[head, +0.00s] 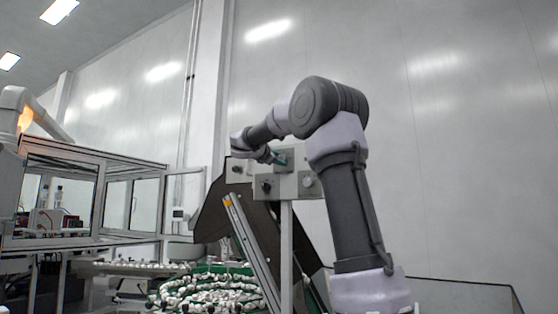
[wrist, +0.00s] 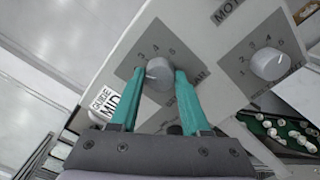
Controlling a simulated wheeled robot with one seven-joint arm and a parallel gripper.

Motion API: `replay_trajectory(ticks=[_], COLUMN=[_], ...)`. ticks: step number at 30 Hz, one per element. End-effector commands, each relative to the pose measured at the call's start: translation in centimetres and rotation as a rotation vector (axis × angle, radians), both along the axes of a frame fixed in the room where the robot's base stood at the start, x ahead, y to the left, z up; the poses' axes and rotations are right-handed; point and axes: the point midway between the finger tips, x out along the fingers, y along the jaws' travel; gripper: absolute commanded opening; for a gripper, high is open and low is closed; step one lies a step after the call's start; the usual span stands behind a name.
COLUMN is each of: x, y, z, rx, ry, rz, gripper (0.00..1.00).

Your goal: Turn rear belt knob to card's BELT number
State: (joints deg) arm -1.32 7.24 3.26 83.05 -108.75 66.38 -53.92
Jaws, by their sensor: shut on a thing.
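In the wrist view a round grey knob (wrist: 159,72) sits on a grey dial plate with 3, 4 and 5 showing above it. My gripper (wrist: 160,78) has its two teal fingers on either side of this knob and is shut on it. A light mark on the knob points to the left; the number there is hidden or too small to read. The plate's name is mostly covered by a finger, so I cannot tell if it reads BELT. A white card (wrist: 105,103) beside the left finger is partly covered; I read only "CHANGE" and "MID".
A second knob (wrist: 268,64) with its own numbered dial is to the right. A label starting "MOT" (wrist: 228,11) is above. In the head view the control panel (head: 288,187) stands on a post, with a green bin (head: 215,270) of white caps below left.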

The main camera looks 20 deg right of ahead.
Motion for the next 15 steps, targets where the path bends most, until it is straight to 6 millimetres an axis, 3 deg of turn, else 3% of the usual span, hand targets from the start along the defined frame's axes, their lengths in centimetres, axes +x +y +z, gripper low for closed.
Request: replay_trajectory(ticks=[15], x=[0.03], y=[0.08], z=[-0.05], rx=[0.303], ry=[-0.386], rz=[0.000], gripper=[0.00])
